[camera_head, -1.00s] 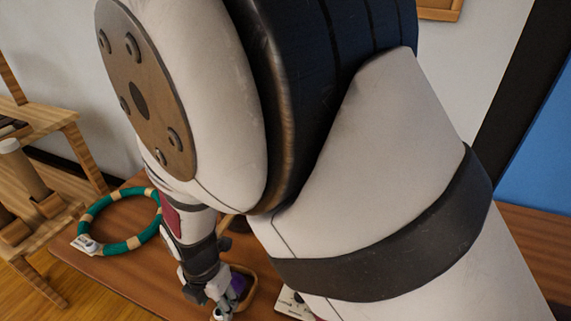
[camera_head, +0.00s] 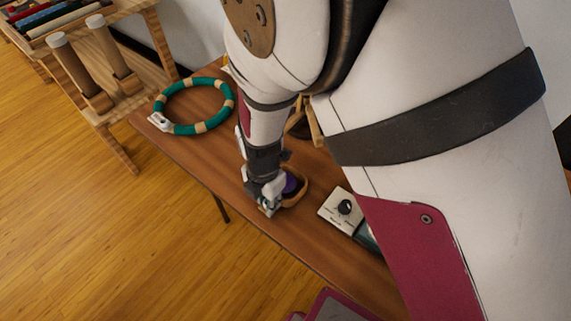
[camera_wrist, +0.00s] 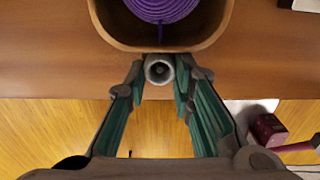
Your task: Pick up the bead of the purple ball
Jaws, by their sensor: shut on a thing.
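The purple ball (camera_wrist: 162,8) is wound cord and sits in a wooden bowl (camera_wrist: 112,33). A short purple strand runs from it over the bowl's near rim to a grey round bead (camera_wrist: 159,69) with a hole in its middle. My gripper (camera_wrist: 160,75) is shut on the bead, just outside the rim, with a fingertip on each side. In the head view, my gripper (camera_head: 268,205) is low beside the bowl (camera_head: 303,190), and the purple ball (camera_head: 290,183) is partly hidden by my wrist. The bead cannot be made out there.
A green and tan ring (camera_head: 203,128) lies on the wooden table (camera_head: 195,153) to the left. A pale box with a black knob (camera_head: 345,207) is right of the bowl. A wooden rack (camera_head: 118,110) stands beyond the table's left end. A maroon object (camera_wrist: 268,130) shows at lower right.

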